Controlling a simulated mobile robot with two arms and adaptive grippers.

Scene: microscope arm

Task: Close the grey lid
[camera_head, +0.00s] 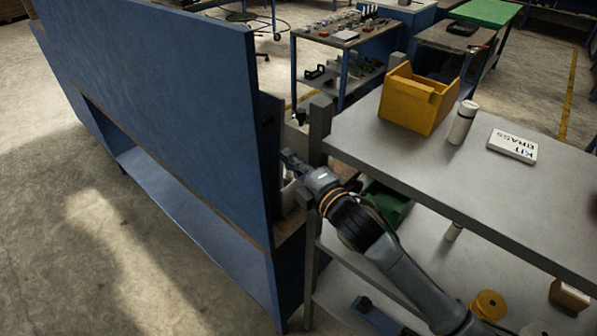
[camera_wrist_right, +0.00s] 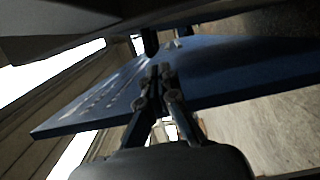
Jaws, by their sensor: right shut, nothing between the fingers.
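My right gripper (camera_head: 290,160) is at the gap between the tall blue panel (camera_head: 160,95) and the grey shelf unit (camera_head: 480,190). In the right wrist view its two fingers (camera_wrist_right: 160,75) are together with nothing between them, in front of a blue board (camera_wrist_right: 230,70). I cannot pick out the grey lid for sure in either view. A dark flat surface (camera_wrist_right: 80,22) crosses the top of the wrist view, and I cannot tell whether it is the lid. The space beyond the gripper is largely hidden by the blue panel and my right arm. My left gripper is not in view.
The shelf top holds a yellow bin (camera_head: 415,102), a white bottle (camera_head: 462,122) and a white kit box (camera_head: 512,146). A grey post (camera_head: 319,128) stands close to my right gripper. Open concrete floor (camera_head: 60,220) lies left of the blue panel.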

